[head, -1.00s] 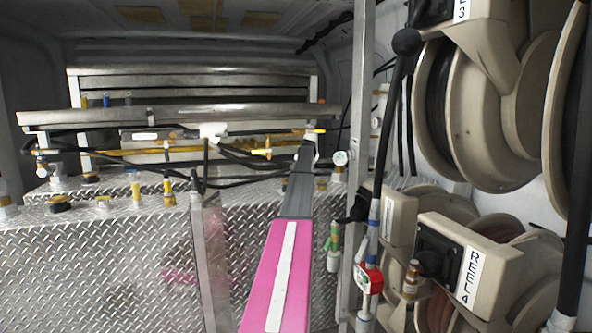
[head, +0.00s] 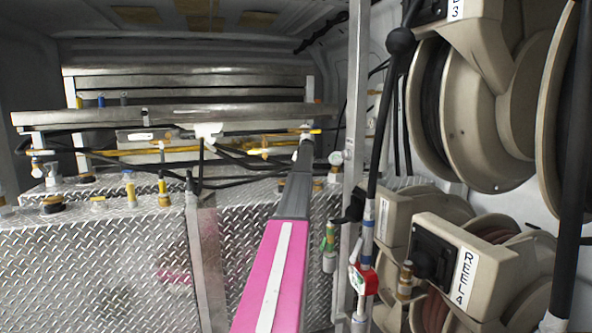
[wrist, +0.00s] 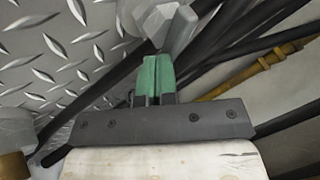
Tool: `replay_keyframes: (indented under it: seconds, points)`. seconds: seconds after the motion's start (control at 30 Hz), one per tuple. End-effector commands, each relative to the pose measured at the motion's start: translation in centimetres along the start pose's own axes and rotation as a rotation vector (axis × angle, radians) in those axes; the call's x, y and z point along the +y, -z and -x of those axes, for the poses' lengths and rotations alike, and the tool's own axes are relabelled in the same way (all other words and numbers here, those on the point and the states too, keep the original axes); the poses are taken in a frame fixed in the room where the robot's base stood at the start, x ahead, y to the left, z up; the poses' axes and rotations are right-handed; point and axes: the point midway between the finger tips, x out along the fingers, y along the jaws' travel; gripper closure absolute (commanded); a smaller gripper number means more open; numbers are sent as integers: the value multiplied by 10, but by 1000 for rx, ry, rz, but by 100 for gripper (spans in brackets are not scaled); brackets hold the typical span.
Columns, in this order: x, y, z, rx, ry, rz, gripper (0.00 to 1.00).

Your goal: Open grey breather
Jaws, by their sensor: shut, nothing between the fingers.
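My gripper (wrist: 157,75) shows in the wrist view as two green fingertips pressed together above a dark bracket. Just beyond the tips is a pale grey faceted fitting (wrist: 158,20), which may be the grey breather. I cannot tell whether the tips touch it. In the head view my pink and grey arm reaches forward over the diamond-plate tanks, and the gripper cannot be made out at its far end. A white fitting with a yellow handle (head: 307,131) shows there. I cannot identify the breather for certain in the head view.
Black hoses (wrist: 235,40) and a yellow pipe (wrist: 250,70) run close to the right of the fingers. Diamond-plate tanks (head: 90,260) lie below. A metal post (head: 352,150), a red valve (head: 363,280) and hose reels (head: 480,115) stand on the right.

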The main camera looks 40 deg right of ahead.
Motion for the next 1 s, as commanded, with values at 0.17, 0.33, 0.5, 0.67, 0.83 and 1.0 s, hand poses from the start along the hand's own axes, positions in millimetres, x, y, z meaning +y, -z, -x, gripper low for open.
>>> replay_keyframes:
  seconds: [0.17, 0.33, 0.5, 0.67, 0.83, 1.0]
  points:
    - [1, 1, -1, -16, 15, 26, 100]
    - [1, 2, -1, -27, 26, 48, 100]
    - [0, 2, -1, -36, 37, 67, 100]
    - [0, 3, -2, -47, 46, 86, 100]
    - [0, 4, -2, -57, 56, 104, 100]
    - [0, 4, -3, -66, 66, 122, 100]
